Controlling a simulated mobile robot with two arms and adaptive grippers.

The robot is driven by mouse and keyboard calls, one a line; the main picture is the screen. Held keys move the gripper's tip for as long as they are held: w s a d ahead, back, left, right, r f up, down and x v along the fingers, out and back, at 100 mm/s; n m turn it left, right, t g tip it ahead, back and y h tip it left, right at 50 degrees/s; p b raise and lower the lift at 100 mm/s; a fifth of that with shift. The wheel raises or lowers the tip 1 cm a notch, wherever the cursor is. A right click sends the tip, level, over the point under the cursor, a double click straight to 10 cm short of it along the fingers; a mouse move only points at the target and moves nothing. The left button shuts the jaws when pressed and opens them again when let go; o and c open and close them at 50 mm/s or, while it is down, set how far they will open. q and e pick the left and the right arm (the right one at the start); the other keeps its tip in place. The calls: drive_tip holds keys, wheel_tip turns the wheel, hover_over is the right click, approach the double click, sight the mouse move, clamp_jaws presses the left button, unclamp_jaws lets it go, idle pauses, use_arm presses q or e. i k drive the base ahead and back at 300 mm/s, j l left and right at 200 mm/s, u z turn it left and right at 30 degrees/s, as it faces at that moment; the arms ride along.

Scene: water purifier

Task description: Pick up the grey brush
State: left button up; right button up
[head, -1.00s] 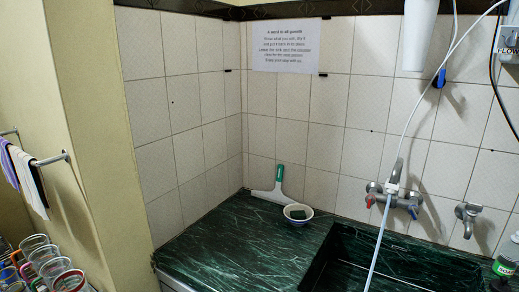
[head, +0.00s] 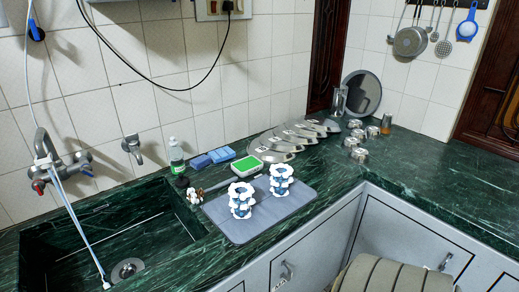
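What looks like the grey brush lies on the green counter in the head view, between the sink and the grey-blue mat. Its bristly, whitish-brown head (head: 195,196) is near the sink corner, and a thin dark grey handle (head: 219,185) runs right toward the green-and-white block. Part of the handle's far end is hard to make out near the white-and-blue stacks. Neither of my grippers shows in the head view.
The sink (head: 110,235) is left of the brush. A bottle (head: 176,157), blue sponges (head: 221,154) and the green-and-white block (head: 246,166) stand behind it. The mat (head: 246,229) carries two stacks. Steel plates (head: 270,155) and cups are further right. A beige ribbed object (head: 390,277) is below the counter.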

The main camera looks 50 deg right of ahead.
sight(195, 198)
drive_tip(key=z, duration=1.3)
